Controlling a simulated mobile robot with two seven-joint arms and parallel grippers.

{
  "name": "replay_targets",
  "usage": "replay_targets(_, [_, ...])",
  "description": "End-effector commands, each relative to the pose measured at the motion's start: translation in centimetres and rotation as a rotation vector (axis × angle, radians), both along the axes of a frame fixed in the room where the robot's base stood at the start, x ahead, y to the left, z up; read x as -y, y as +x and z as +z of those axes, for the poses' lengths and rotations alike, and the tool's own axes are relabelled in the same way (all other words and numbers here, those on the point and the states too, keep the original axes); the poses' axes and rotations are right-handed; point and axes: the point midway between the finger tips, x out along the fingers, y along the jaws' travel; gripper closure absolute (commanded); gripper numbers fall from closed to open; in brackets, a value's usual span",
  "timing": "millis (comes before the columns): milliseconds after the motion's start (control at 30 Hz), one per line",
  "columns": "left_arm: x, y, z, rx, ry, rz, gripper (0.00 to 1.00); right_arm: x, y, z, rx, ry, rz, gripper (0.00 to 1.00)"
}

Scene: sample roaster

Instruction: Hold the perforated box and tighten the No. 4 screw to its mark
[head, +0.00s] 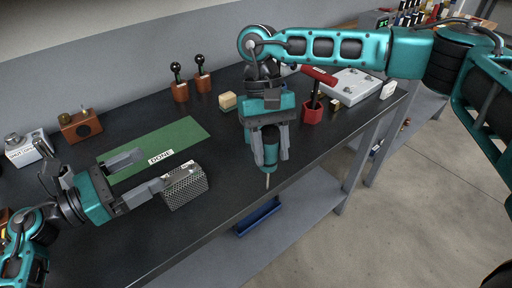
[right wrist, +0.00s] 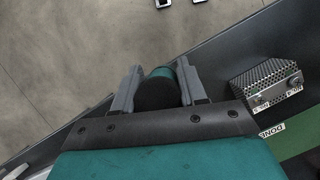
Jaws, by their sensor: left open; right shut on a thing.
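The perforated metal box (head: 186,190) sits on the dark bench at the near edge of the green mat. In the right wrist view the box (right wrist: 262,78) shows small screws and white labels on one face; their turn against any mark is too small to read. My left gripper (head: 148,172) is open, its fingers pointing at the box from the left; I cannot tell whether one touches it. My right gripper (head: 268,152) is shut on a teal screwdriver (head: 269,160), held bit down near the bench's front edge, right of and apart from the box.
The green mat (head: 180,135) bears a DONE label (head: 160,157). Two dark-knobbed tools stand at the back. A blue tray (head: 258,217) lies on the lower shelf.

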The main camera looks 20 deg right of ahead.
Motion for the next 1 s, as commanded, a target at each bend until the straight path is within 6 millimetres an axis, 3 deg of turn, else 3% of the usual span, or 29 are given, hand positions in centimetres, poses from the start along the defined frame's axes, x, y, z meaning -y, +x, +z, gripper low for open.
replay_targets(300, [0.0,0.0,0.0,-0.001,-0.001,0.001,0.06,-9.4,4.2,5.5,-0.002,0.011,-0.446,1.00])
replay_targets(600, [0.0,0.0,0.0,-0.001,-0.001,0.001,0.06,-16.8,5.7,10.9,-0.004,0.010,-0.922,1.00])
replay_targets(800, [0.0,0.0,0.0,-0.001,-0.001,0.001,0.06,-20.1,5.9,13.6,-0.003,0.008,-1.177,1.00])
replay_targets(1000, [0.0,0.0,0.0,-0.001,-0.001,0.001,0.06,-21.6,6.0,14.9,-0.001,0.004,-1.311,1.00])
